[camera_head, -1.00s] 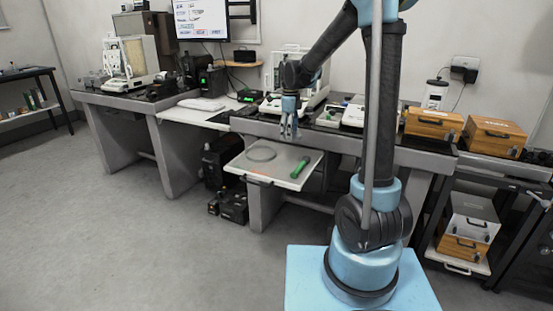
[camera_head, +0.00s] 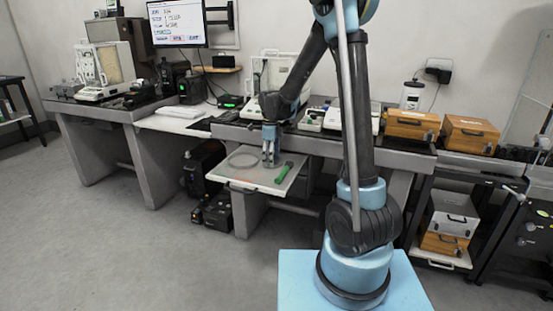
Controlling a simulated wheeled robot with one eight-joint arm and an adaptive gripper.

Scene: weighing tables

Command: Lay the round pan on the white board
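The white board (camera_head: 232,178) juts out below the bench top in the middle of the head view, with a dark handle on its front edge. A thin round grey outline (camera_head: 243,160), which looks like the round pan, lies on the left part of the board. A green-handled tool (camera_head: 284,172) lies near the board's right edge. My gripper (camera_head: 270,164) points down over the board, between the round outline and the green tool. Its fingers are too small to show their gap clearly, and I see nothing held. Whether it touches the board is unclear.
The bench edge (camera_head: 330,148) runs behind and above the board. Two wooden boxes (camera_head: 412,124) (camera_head: 470,134) stand on it at the right. Black units (camera_head: 218,210) sit on the floor below left of the board. The floor in front is clear.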

